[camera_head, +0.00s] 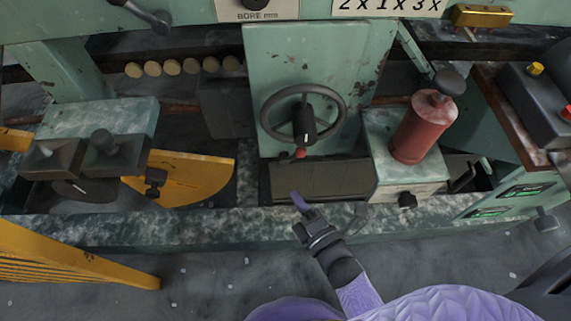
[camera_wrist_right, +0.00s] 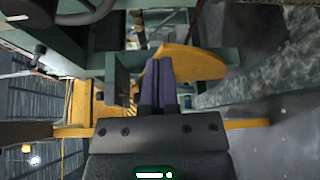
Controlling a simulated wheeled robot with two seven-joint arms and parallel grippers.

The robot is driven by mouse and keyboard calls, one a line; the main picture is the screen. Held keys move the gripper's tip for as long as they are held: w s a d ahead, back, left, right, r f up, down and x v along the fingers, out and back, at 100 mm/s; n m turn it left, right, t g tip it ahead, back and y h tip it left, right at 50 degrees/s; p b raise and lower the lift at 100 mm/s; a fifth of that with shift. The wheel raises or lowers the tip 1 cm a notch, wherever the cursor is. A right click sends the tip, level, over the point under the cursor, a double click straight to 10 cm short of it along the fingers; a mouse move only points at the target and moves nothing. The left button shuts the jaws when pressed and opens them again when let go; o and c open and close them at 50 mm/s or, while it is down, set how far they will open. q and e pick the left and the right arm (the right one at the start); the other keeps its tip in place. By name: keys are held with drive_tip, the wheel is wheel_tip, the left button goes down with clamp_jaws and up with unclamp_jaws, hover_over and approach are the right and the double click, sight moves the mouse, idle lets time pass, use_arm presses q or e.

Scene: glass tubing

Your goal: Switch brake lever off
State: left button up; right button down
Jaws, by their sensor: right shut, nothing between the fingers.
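My right gripper (camera_head: 298,201) is in front of the machine's front ledge, below the handwheel, with its purple fingers shut and empty. It also shows in the right wrist view (camera_wrist_right: 159,62), fingers together and pointing toward a yellow curved plate (camera_wrist_right: 198,63). A black handwheel (camera_head: 340,113) is on the green panel, with a short black lever (camera_head: 308,127) in front of its hub. A small red tip (camera_head: 300,153) shows below it, apart from my fingers. No part is labelled as the brake lever, so I cannot tell which it is. My left gripper is not in view.
A red cylinder (camera_head: 424,128) stands on a green block to the right. Black boxes with knobs (camera_head: 115,155) and a yellow curved plate (camera_head: 205,178) are at left. A yellow slatted piece (camera_head: 70,258) stands at lower left. The grey floor (camera_head: 215,275) is open in front.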

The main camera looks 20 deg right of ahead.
sight(292, 156)
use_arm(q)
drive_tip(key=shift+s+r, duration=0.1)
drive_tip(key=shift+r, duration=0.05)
use_arm(e)
drive_tip(key=shift+r, duration=0.1)
drive_tip(key=w+a+f+b, duration=0.15)
drive_tip(key=w+b, duration=0.25)
drive_tip(key=w, duration=0.6)
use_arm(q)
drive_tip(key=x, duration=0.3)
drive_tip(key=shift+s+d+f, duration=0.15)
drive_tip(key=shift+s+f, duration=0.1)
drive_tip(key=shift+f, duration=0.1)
use_arm(e)
drive_tip(key=d, duration=0.1)
drive_tip(key=d+r, duration=0.1)
drive_tip(key=s+d, duration=0.1)
drive_tip(key=shift+d+r, duration=0.15)
drive_tip(key=shift+d, duration=0.2)
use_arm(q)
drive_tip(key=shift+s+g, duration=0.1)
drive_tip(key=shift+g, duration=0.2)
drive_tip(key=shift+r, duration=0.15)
use_arm(e)
drive_tip(key=shift+s, duration=0.1)
